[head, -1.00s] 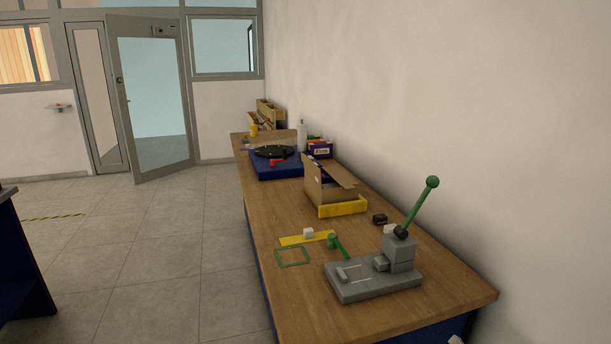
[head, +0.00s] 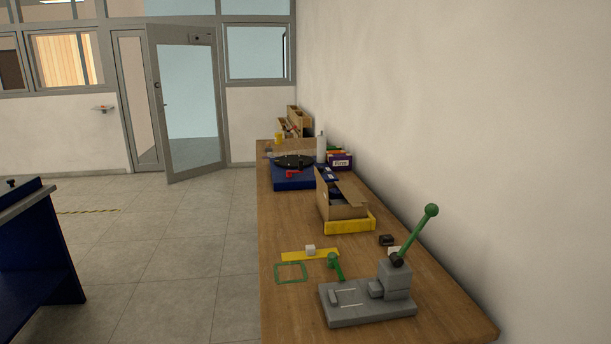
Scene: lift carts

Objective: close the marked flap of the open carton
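An open cardboard carton (head: 345,211) stands on the wooden workbench, against a yellow edge piece (head: 349,224) at its near side. One brown flap (head: 322,191) stands up at its left, and another panel slants up at the back right. I cannot make out a mark on any flap at this size. Neither of my grippers is in view.
The wooden workbench (head: 290,312) runs along the right wall. A grey lever press (head: 368,299) with a green handle stands at its near end. A blue turntable base (head: 290,181) lies behind the carton. A dark blue cart (head: 38,245) stands at left; the floor between is clear.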

